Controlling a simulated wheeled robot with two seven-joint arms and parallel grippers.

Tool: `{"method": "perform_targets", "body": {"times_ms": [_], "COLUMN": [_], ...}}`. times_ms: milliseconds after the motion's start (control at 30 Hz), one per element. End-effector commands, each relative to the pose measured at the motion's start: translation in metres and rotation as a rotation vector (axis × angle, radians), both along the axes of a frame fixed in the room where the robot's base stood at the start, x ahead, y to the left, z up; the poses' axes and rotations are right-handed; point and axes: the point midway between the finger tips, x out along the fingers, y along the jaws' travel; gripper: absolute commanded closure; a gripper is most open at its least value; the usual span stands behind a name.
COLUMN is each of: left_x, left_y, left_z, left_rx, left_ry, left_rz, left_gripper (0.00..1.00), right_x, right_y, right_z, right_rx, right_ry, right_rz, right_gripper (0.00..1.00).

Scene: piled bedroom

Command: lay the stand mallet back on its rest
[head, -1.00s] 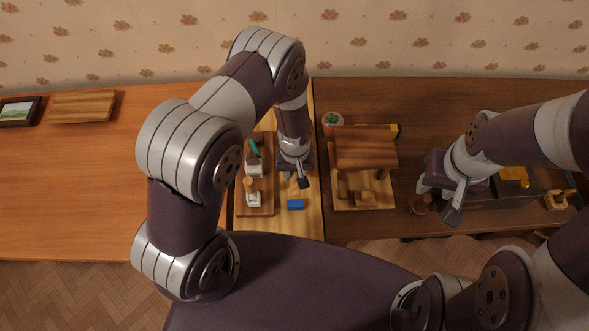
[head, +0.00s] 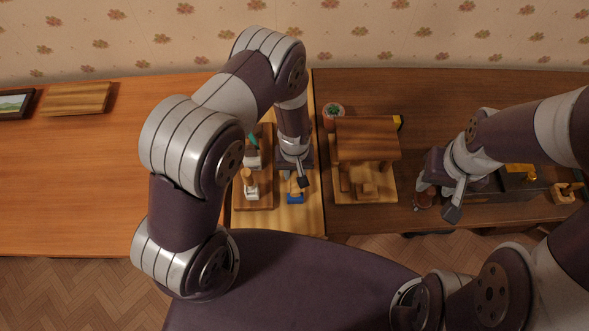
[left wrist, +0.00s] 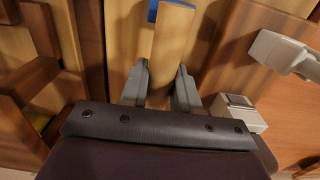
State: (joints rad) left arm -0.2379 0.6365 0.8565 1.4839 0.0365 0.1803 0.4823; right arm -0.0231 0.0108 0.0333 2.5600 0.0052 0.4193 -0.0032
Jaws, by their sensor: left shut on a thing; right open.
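My left gripper (head: 293,184) is shut on a light wooden bar, taken to be the stand mallet (left wrist: 168,50), low over the pale wooden strip of the table. The bar runs out from between the fingers toward my body in the left wrist view. A blue piece (head: 296,199) shows at the bar's far end; I cannot tell whether it is part of the mallet or lies under it. I cannot make out the rest clearly.
A wooden tray (head: 263,202) with white items stands close left of my left gripper. A wooden roofed model (head: 366,138) stands to its right, with a round green-topped item (head: 334,110) behind. A dark box (head: 485,193) is near my right gripper. The left tabletop (head: 70,190) is mostly clear.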

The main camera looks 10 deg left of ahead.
Motion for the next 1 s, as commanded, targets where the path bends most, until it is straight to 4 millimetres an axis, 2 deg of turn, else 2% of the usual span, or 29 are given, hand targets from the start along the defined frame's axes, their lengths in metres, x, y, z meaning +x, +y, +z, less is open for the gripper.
{"method": "perform_targets", "body": {"times_ms": [1000], "left_x": [0.001], "left_y": [0.000], "left_z": [-0.018], "left_rx": [0.000], "left_ry": [-0.002], "left_rz": [0.000], "left_gripper": [1.00], "right_x": [0.000], "right_y": [0.000], "right_z": [-0.015], "right_rx": [0.000], "right_ry": [0.000], "right_rz": [0.000], "right_gripper": [0.57]}}
